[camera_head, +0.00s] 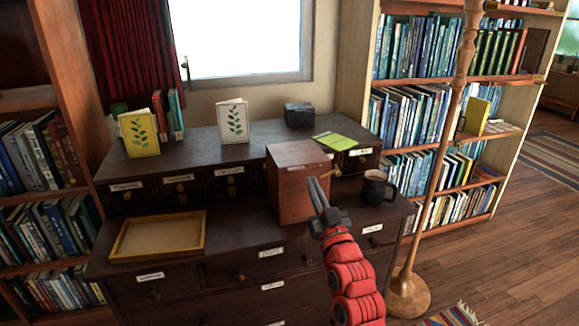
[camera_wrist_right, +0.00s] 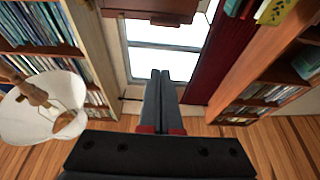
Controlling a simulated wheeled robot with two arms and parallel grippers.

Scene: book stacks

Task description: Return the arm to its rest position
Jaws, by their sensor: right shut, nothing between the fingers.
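My right gripper (camera_head: 318,194) is in the head view, at the end of my red arm that comes up from the bottom. Its fingers are shut and empty, close together and pointing up. They show in front of the right side of a brown wooden box (camera_head: 298,190) on the dresser. I cannot tell whether they touch it. In the right wrist view the shut fingers (camera_wrist_right: 158,85) stand in the middle with nothing between them. My left gripper is not in either view.
The dark dresser (camera_head: 185,275) holds a shallow wooden tray (camera_head: 157,237), a dark mug (camera_head: 375,187) right of the gripper, and cards on its upper level. A wooden lamp pole (camera_head: 437,150) stands at the right. Bookshelves flank both sides. Floor (camera_head: 540,220) at the right is clear.

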